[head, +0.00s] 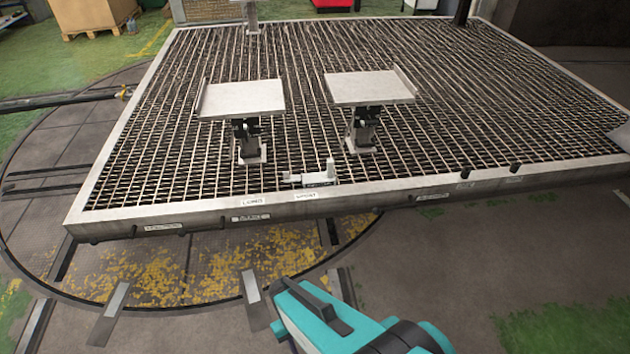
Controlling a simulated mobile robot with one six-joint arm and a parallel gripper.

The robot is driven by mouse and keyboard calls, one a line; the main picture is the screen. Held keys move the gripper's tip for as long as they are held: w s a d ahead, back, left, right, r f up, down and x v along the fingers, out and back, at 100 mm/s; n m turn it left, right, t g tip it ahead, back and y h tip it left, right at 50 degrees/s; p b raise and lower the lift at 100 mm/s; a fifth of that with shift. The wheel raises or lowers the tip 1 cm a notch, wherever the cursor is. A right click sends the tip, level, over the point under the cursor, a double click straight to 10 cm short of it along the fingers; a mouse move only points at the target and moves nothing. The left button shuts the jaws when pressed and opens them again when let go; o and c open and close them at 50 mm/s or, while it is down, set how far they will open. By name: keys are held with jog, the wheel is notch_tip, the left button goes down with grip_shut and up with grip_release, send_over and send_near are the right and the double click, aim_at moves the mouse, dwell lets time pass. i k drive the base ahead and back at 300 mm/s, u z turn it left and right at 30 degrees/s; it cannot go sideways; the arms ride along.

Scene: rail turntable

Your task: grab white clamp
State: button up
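A small pale clamp-like piece (318,177) with a short upright post lies on the grating near the front edge of the platform; it looks like the white clamp. My gripper (290,310), at the end of my teal and dark grey arm, is at the bottom centre. It is in front of the platform and well apart from the clamp. Its fingers cannot be made out from this angle, nor whether anything is between them.
The grated platform (150,214) has a pale raised frame with labels. Two white plates on dark stands, left (242,98) and right (370,87), rise behind the clamp. A further stand (250,15) is at the back. Rails (255,300) and clear floor lie in front.

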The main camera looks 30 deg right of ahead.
aim_at(310, 180)
jog(key=u, duration=0.45)
jog(key=i, duration=1)
